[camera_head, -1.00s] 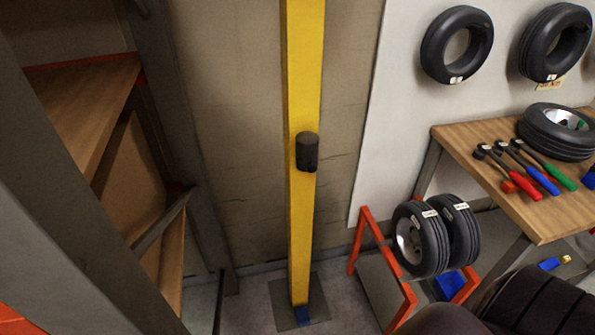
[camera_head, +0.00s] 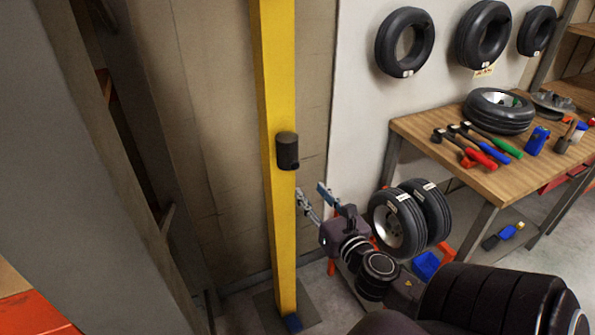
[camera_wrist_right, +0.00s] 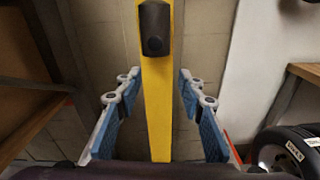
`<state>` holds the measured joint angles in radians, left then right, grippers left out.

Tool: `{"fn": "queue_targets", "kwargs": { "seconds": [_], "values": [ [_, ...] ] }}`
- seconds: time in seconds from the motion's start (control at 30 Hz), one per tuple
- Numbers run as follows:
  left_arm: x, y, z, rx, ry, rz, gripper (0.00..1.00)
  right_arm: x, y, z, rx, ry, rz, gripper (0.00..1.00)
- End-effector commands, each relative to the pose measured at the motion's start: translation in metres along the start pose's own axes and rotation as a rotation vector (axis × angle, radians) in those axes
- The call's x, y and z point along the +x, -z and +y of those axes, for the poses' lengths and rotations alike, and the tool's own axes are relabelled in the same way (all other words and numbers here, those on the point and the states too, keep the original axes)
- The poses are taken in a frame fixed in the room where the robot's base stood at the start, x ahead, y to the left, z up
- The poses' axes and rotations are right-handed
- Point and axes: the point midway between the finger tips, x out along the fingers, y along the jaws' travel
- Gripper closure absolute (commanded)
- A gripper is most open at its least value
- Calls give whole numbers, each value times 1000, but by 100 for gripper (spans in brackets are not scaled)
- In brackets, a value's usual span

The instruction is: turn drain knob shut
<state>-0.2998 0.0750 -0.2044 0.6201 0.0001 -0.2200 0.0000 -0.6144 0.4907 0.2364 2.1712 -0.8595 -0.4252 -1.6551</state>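A dark cylindrical knob (camera_head: 288,150) sits on the yellow post (camera_head: 275,220) in the head view. It also shows at the top of the right wrist view (camera_wrist_right: 155,28). I cannot tell whether it is the drain knob. My right gripper (camera_head: 312,196) is below and to the right of the knob, apart from it. In the right wrist view its blue-padded fingers (camera_wrist_right: 158,95) are spread wide with nothing between them, and the post shows beyond. My left gripper is not in view.
A wooden workbench (camera_head: 440,150) with hand tools and a tyre stands at right. Two upright tyres (camera_head: 400,222) rest on a red stand close to my right arm. More tyres hang on the white wall panel (camera_head: 350,100). Grey shelving (camera_head: 85,200) fills the left.

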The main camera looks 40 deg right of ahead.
Motion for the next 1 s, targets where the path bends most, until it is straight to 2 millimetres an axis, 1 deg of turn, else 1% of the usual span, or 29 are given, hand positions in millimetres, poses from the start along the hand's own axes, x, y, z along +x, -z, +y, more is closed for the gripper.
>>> {"fn": "queue_targets", "kwargs": {
  "seconds": [0.03, 0.1, 0.2, 0.27, 0.6, 0.7, 0.83, 1.0],
  "values": [
    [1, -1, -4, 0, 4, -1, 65, -2, -13, 4, -37, -10, -25, 64],
    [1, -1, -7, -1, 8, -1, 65, -2, -25, 8, -73, -16, -47, 64],
    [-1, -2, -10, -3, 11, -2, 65, 1, -31, 10, -91, -19, -58, 64],
    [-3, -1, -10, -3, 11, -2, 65, 6, -32, 10, -91, -18, -59, 64],
    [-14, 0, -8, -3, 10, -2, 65, 52, -35, 10, -87, -18, -57, 64],
    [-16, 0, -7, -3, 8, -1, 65, 62, -34, 11, -86, -18, -56, 64],
    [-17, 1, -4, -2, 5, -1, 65, 71, -34, 11, -86, -18, -55, 64],
    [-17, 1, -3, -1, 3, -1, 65, 74, -32, 11, -86, -18, -53, 64]
  ]
}}
